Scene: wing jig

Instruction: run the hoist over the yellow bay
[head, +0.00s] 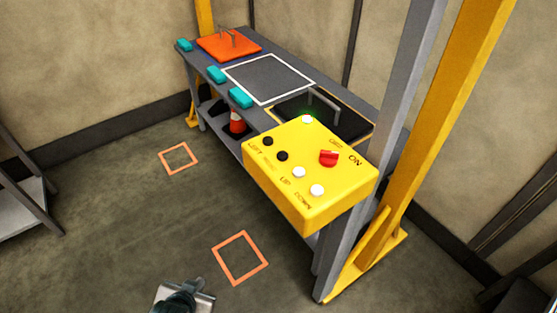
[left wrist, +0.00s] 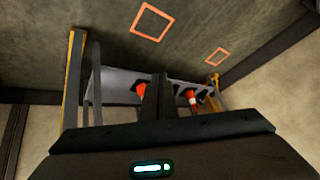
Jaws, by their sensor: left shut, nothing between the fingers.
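A yellow control box (head: 312,205) stands at the near end of the bench in the head view. It has two black buttons (head: 282,156) by LEFT and a worn label, and two white buttons (head: 317,190) by UP and DOWN. Behind the box, a yellow-edged bay (head: 372,123) holds a dark plate with a grey handle (head: 322,100), partly hidden. My left gripper (head: 197,282) is low in the head view, apart from the box; its fingers (left wrist: 158,100) are shut and empty. No hoist hook is identifiable.
The bench (head: 222,90) also carries a white-outlined bay (head: 270,78), an orange plate (head: 228,44) and teal blocks (head: 240,97). A cone (head: 237,122) stands below. Yellow posts (head: 425,130) flank the bench. Orange squares (head: 240,258) mark open floor.

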